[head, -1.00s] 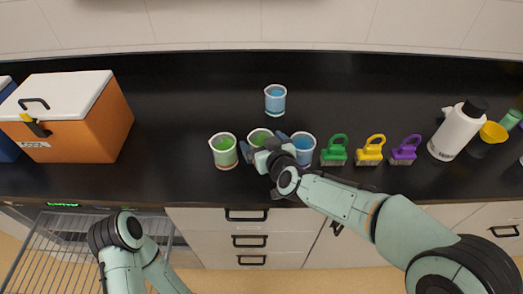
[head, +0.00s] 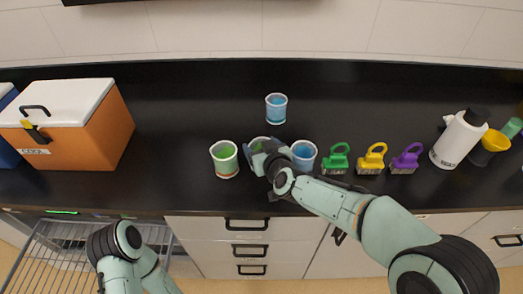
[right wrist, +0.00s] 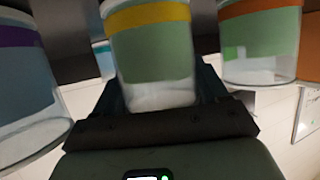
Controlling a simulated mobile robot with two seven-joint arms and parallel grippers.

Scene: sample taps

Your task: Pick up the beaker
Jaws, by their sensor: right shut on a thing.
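My right gripper (head: 263,149) is shut on the middle beaker (head: 259,141) of the front row. In the head view my gripper hides most of this beaker, leaving only its rim and a little green showing. In the right wrist view the beaker (right wrist: 152,50) has a yellow band and green contents, and stands between the two fingers. Whether its base touches the counter cannot be told. My left arm shows at the lower left of the head view; its gripper is out of view.
A green beaker (head: 224,160) and a blue beaker (head: 304,154) stand close on either side. Another blue beaker (head: 276,108) stands behind. An orange cooler (head: 83,137) is at left. The counter's back is clear.

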